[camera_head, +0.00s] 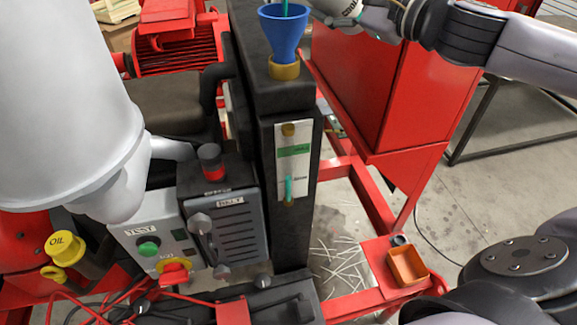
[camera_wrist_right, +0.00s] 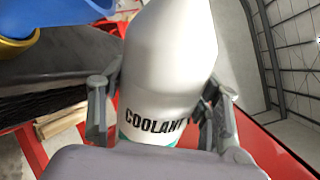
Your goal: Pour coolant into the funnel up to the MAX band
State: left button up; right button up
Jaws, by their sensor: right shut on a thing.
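The blue funnel (camera_head: 284,37) stands upright in a brass-coloured collar on top of the dark tank. A thin teal stream runs down into it from the top edge of the head view. The sight gauge (camera_head: 300,175) on the tank front has a green band (camera_head: 293,151); teal liquid (camera_head: 289,187) shows low in the tube, below this band. My right gripper (camera_wrist_right: 160,105) is shut on the white coolant bottle (camera_wrist_right: 165,65), beside and above the funnel; the bottle's mouth is out of view. The funnel's edge (camera_wrist_right: 40,20) shows in the right wrist view. My left gripper is out of view.
A red cabinet (camera_head: 390,85) stands right of the tank. A control box (camera_head: 215,225) with knobs and a yellow OIL cap (camera_head: 62,246) are at lower left. An orange tray (camera_head: 407,266) sits on the red frame. My left arm covers the upper left.

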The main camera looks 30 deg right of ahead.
jog(key=shift+w+d+r+n+p, duration=0.1)
jog(key=shift+d+r+n+p, duration=0.25)
jog(key=shift+n, duration=0.35)
jog(key=shift+w+d+r+n+p, duration=0.15)
jog(key=shift+r+n+p, duration=0.2)
jog(key=shift+n, duration=0.35)
dwell(3.2)
jog(key=shift+s+d+r+n+b, duration=0.15)
jog(key=shift+r+n+b, duration=0.15)
jog(key=shift+r+n, duration=0.5)
dwell(1.9)
jog(key=shift+f, duration=0.2)
dwell(0.5)
